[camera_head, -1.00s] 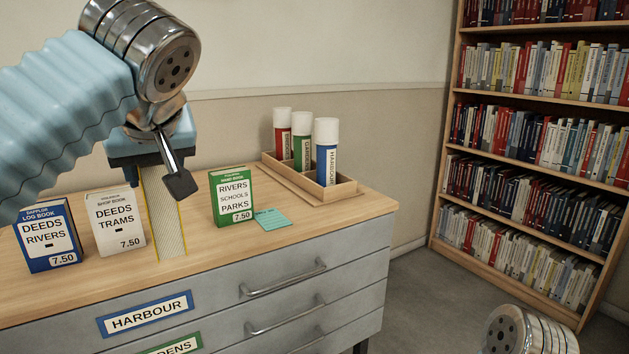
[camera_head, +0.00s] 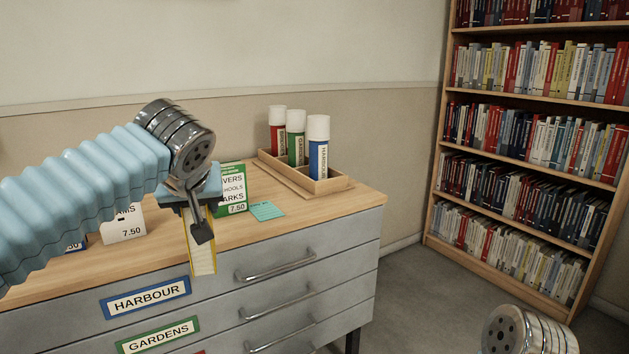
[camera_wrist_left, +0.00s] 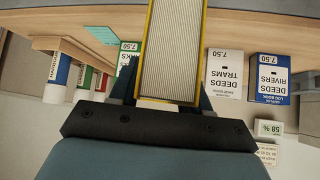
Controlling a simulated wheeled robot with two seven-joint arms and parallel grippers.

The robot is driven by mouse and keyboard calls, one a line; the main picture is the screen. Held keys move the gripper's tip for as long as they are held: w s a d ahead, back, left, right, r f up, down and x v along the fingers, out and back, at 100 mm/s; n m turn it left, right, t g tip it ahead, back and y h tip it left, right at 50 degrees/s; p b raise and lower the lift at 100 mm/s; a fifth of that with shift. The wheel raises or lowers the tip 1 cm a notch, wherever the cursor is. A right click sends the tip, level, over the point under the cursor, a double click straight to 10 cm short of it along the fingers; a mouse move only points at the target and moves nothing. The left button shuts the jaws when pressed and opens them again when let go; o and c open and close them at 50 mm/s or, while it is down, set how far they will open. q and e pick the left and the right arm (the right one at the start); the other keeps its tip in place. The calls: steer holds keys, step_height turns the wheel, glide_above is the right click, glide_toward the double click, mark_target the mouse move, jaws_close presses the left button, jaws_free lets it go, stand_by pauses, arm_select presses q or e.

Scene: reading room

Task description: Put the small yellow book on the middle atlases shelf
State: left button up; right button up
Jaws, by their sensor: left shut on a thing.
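My left gripper (camera_head: 195,200) is shut on the small yellow book (camera_head: 203,250), which hangs upright below it with its page edges showing. The book is in front of the cabinet's top edge, over the drawer fronts. In the left wrist view the yellow book (camera_wrist_left: 172,50) stands between the fingers (camera_wrist_left: 165,100), its yellow cover edges at both sides. The bookshelf (camera_head: 437,210) stands at the right, with several rows of books; I cannot read which shelf is for atlases. Of my right arm only a metal joint shows at the bottom right; its gripper is out of view.
On the cabinet top (camera_head: 330,206) stand a green box (camera_head: 234,190), a white box (camera_head: 124,226) and a mostly hidden blue box (camera_head: 75,247). A teal card (camera_head: 266,211) lies there. A wooden tray (camera_head: 330,184) holds three labelled tubes. Grey floor (camera_head: 415,290) is clear before the bookshelf.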

arm_select(q)
steer(key=shift+m+h, duration=0.6)
steer(key=shift+m, duration=0.3)
steer(key=w+f, duration=0.1)
steer(key=f, duration=0.1)
steer(key=w+f, duration=0.1)
steer(key=f, duration=0.2)
steer(key=w+f, duration=0.1)
steer(key=f, duration=0.1)
steer(key=shift+f, duration=0.35)
steer(key=s+f+m+h, duration=0.1)
steer(key=s+f, duration=0.1)
steer(key=f, duration=1.5)
steer(key=s+f+m+h, duration=0.1)
steer(key=s+f, duration=0.1)
steer(key=f, duration=1.6)
steer(key=shift+s+r+y, duration=0.15)
steer(key=shift+s+r, duration=0.35)
steer(key=shift+s, duration=0.4)
steer(key=shift+s+r+y, duration=0.15)
steer(key=shift+s+r, duration=0.3)
steer(key=shift+s, duration=0.4)
